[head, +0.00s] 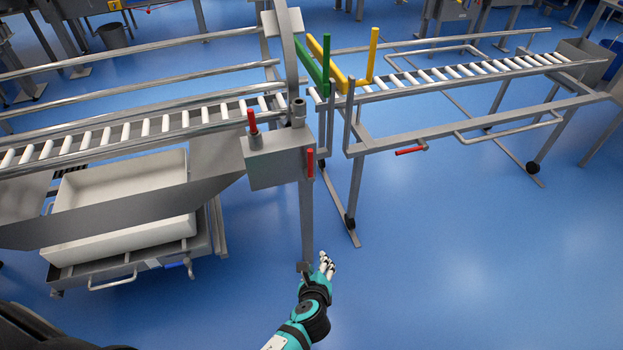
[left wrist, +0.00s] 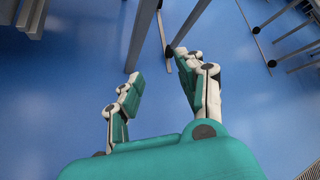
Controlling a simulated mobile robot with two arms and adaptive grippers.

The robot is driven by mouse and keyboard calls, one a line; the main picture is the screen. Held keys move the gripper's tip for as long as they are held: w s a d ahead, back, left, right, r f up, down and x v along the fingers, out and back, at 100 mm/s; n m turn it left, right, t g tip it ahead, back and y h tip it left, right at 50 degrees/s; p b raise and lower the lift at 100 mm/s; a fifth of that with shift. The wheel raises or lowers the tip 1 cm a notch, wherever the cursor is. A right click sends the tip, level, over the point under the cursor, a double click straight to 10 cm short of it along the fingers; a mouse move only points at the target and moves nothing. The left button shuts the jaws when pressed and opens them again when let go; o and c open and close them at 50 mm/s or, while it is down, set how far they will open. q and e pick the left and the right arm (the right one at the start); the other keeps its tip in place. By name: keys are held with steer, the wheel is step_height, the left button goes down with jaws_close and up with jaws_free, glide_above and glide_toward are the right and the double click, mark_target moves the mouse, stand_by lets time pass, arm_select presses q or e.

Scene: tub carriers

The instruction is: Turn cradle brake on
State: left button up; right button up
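A red upright lever (head: 252,121) stands on top of a grey metal box (head: 275,165) at the end of the left roller line. A second red handle (head: 310,163) sits on the right side of that box. A third red handle (head: 410,150) sticks out under the rail of the right roller frame. None is labelled, so I cannot tell which is the cradle brake. My left gripper (head: 326,268) is near the foot of the box's post, well below the handles and touching none. In the left wrist view its fingers (left wrist: 159,70) are apart and empty. My right gripper is out of view.
Green (head: 313,66) and yellow (head: 340,77) bars stand between the two roller lines. A white tub (head: 120,236) sits on a low cart at left. The post (head: 306,220) is just beyond my gripper. Blue floor at the lower right is clear.

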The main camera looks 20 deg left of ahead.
arm_select(q)
steer(key=w+r+m+t+y+b, duration=0.2)
steer(key=w+r+m+t+b, duration=0.25)
steer(key=r, duration=0.45)
steer(key=m+t+y+b, duration=0.1)
steer(key=y+b, duration=0.1)
steer(key=y, duration=0.1)
glide_toward(311, 159)
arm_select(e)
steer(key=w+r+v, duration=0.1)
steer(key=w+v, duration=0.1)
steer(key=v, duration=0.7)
arm_select(q)
steer(key=b+x, duration=0.1)
steer(key=x, duration=0.4)
steer(key=shift+w+a+r+b, duration=0.15)
steer(key=shift+w+b, duration=0.05)
steer(key=shift+b, duration=0.1)
steer(key=b+x, duration=0.1)
steer(key=x, duration=0.3)
steer(key=shift+w+a, duration=0.1)
steer(key=shift+w, duration=0.15)
steer(key=shift+w+a, duration=0.15)
steer(key=shift+w, duration=0.25)
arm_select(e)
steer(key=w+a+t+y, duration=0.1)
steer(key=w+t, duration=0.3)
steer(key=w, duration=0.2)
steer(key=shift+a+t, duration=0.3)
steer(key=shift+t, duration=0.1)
